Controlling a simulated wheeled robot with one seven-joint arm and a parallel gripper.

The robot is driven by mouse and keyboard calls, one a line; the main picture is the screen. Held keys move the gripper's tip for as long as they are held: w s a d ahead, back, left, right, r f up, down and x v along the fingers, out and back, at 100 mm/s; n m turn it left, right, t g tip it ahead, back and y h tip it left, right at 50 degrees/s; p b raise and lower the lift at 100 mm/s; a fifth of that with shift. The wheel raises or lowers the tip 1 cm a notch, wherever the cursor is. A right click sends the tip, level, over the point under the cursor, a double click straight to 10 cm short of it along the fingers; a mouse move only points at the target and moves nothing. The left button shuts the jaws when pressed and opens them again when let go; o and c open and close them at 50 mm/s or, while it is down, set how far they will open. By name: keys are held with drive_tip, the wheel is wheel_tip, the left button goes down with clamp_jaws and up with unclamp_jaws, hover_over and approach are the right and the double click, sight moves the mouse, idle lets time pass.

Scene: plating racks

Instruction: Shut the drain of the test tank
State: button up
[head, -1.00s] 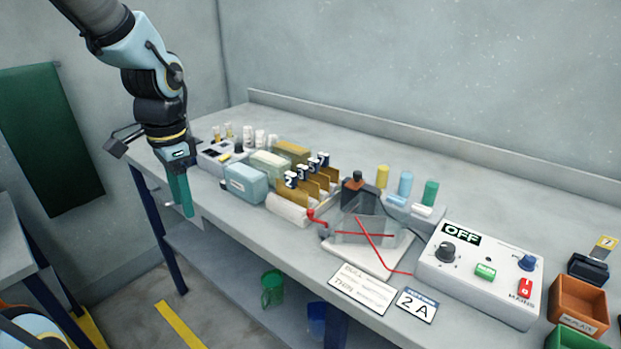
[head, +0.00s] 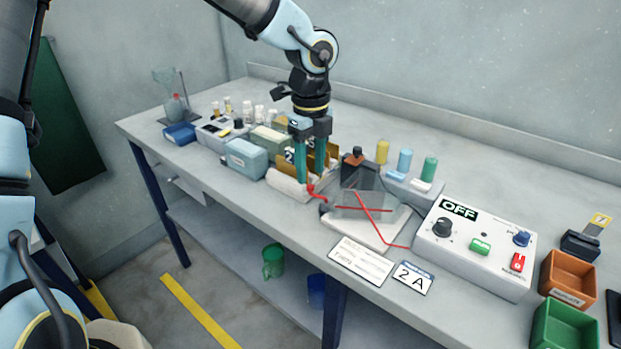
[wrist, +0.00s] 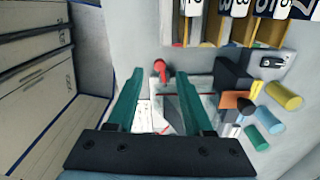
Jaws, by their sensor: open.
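The clear test tank (head: 348,204) stands on a white base near the front of the bench, with red lines across it. A small red drain tap (head: 318,191) sticks out at its left side. In the wrist view the red tap (wrist: 160,68) appears between and just beyond my fingertips. My gripper (head: 311,180) is open, green fingers pointing down, above and beside the tap. The wrist view shows the fingers (wrist: 160,84) apart with nothing held. I cannot tell whether either finger touches the tap.
A power box (head: 470,263) reading OFF stands right of the tank. Numbered brown plates (head: 333,163) and a white roll (head: 285,184) are close to my fingers. A card (head: 360,261) lies in front. A green mug (head: 273,261) sits below the bench.

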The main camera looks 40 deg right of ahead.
sight(311, 186)
drive_tip(key=shift+f, duration=2)
drive_tip(key=shift+c, duration=0.3)
clamp_jaws()
